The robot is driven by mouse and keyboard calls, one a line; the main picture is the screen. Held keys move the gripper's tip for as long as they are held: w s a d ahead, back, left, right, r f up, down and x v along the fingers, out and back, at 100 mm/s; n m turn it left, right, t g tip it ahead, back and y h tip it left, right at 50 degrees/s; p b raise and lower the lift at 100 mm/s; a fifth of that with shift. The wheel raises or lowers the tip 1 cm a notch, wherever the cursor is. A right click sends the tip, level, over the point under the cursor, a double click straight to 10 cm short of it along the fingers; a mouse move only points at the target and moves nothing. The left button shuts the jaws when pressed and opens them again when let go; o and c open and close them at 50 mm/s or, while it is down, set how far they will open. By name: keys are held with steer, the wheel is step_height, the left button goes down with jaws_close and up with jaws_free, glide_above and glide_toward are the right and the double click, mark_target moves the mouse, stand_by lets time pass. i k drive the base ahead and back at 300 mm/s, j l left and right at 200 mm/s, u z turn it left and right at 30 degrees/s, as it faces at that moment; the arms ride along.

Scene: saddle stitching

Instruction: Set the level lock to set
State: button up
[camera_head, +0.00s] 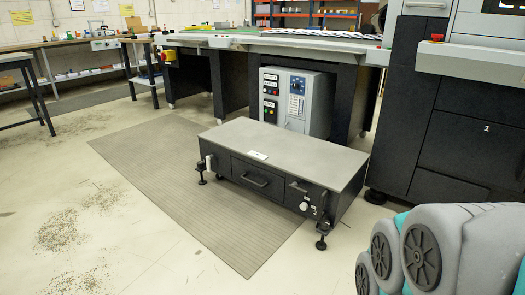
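A low dark bench box (262,187) with a grey top stands on the mat near the picture's middle. Its front has a drawer handle, a round white knob (304,206) at the right, and a dark upright lever-like part (322,203) at the right end. A small white piece (209,162) sits at its left end. Black screw feet stand at its front corners. I cannot tell which part is the level lock, and no setting is readable. My grey and teal arm links show at lower right; my gripper is not in view.
A ribbed grey mat (165,165) and open floor lie in front and left. A grey control cabinet (295,100) stands behind the box under the long machine table (270,43). A tall dark machine (455,130) marked 1 closes the right. A workbench (90,41) is at the back left.

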mark_target(293, 187)
steer(key=i, duration=1.05)
